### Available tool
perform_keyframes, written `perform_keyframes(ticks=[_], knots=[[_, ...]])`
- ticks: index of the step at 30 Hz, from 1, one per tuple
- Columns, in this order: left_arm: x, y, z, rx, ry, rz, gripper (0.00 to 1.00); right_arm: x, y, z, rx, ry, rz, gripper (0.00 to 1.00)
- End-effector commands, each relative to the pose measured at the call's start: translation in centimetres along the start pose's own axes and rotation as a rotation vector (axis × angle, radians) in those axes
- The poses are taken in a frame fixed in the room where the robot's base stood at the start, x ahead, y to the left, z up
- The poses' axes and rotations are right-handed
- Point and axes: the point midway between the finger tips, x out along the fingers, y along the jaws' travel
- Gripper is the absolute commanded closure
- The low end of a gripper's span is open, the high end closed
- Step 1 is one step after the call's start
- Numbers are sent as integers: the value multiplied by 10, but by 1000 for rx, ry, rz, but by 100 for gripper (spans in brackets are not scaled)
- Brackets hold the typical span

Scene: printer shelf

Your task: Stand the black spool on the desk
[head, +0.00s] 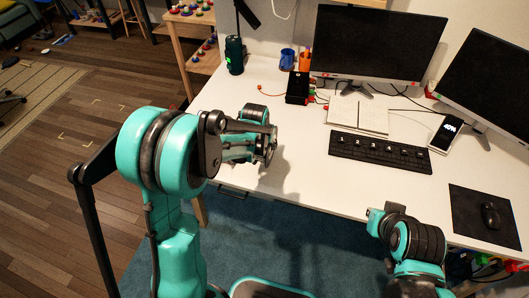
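I cannot pick out the black spool with certainty. My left arm reaches over the left front part of the white desk (300,195). A dark round rim shows at its far end, around my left gripper (262,145); I cannot tell whether it is a spool or part of my arm. The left fingers are hidden among the arm links. My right gripper (378,220) is low at the right, by the desk's front edge. Its fingers are too unclear to tell if they are open or shut, and I see nothing held there.
A black keyboard (380,155), paper (357,115), phone (445,134) and mouse (490,215) on a dark pad lie to the right. Two monitors (378,45) stand behind. A black box (297,88) and dark green cylinder (235,55) stand at the back left. The front middle is clear.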

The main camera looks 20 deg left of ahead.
Motion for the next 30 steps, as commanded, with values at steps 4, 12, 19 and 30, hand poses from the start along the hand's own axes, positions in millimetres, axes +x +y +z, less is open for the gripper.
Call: perform_keyframes(ticks=[4,12,19,30], knots=[[10,-6,-6,0,0,1,100,3,0,2,0,0,0,100],[40,-6,5,1,0,1,100,16,0,11,0,0,0,100],[47,-6,8,1,0,0,100,17,0,12,0,0,0,100],[50,-6,10,1,0,0,35,19,0,14,0,0,0,100]])
